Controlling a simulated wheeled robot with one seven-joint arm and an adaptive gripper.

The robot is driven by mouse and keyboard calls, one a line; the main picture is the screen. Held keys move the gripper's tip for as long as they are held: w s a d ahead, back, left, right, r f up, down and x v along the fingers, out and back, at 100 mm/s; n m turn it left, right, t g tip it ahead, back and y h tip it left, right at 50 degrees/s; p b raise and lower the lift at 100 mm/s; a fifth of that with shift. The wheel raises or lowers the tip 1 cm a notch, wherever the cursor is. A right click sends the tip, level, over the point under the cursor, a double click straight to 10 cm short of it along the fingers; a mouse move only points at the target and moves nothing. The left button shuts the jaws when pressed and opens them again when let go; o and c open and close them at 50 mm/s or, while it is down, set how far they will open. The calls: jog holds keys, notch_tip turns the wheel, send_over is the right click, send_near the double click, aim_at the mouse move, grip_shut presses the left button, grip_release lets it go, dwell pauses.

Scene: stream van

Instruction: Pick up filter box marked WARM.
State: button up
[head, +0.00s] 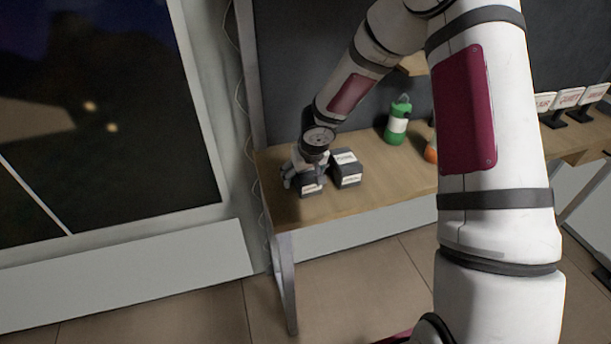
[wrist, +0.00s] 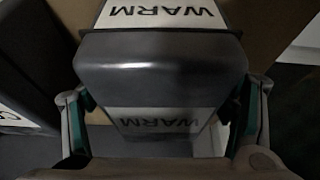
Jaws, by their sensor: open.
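The filter box marked WARM (wrist: 160,76) is dark grey with white labels on its top and front. It fills the middle of the wrist view, with the word upside down. In the head view this box (head: 311,189) stands near the left end of the wooden table, partly hidden by my gripper. My gripper (wrist: 165,120) is open, with one finger on each side of the box. I cannot tell whether the fingers touch it. In the head view my gripper (head: 305,172) is down over the box.
A second dark box (head: 347,172) with white labels stands close on the right; its label is unreadable. The table's left edge is near.

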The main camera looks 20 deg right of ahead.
jog(key=shift+d, duration=0.1)
jog(key=c, duration=1.4)
jog(key=shift+d+r, duration=0.1)
jog(key=shift+r, duration=0.05)
